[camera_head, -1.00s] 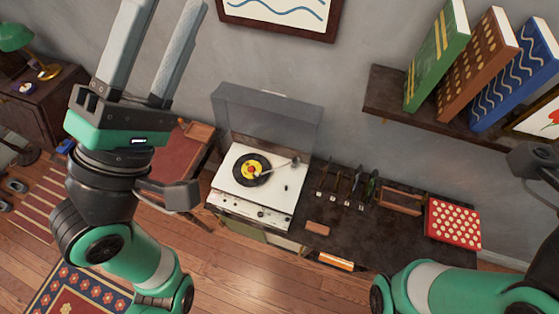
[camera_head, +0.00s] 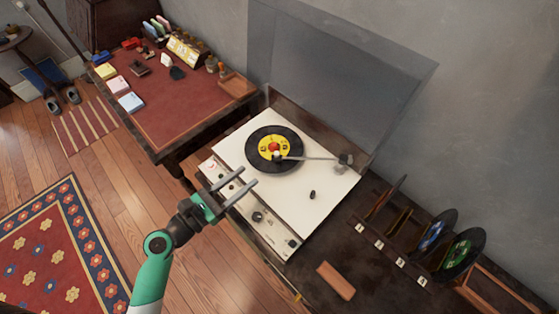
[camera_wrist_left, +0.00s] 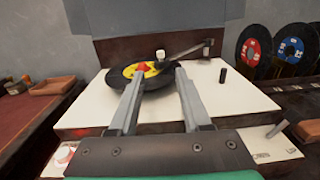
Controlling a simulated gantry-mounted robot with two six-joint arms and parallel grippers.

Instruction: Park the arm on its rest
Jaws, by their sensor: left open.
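The record player (camera_head: 238,150) has a white top with its clear lid raised. A black record (camera_head: 294,141) with a yellow label and red centre lies on it. The tonearm (camera_head: 310,158) reaches left from its pivot (camera_head: 344,160) across the record, its pale head over the label area; it also shows in the wrist view (camera_wrist_left: 187,51). My left gripper (camera_head: 249,175) is open and empty over the player's front edge, fingers pointing toward the record, apart from the tonearm. In the wrist view its fingers (camera_wrist_left: 158,75) frame the record's front. Which part is the arm's rest, I cannot tell.
A small dark post (camera_head: 312,194) stands on the player right of the record. The raised lid (camera_head: 340,75) stands behind. Records in a rack (camera_head: 430,235) and a brown block (camera_head: 336,281) are at right. A red-topped desk (camera_head: 185,115) is at left.

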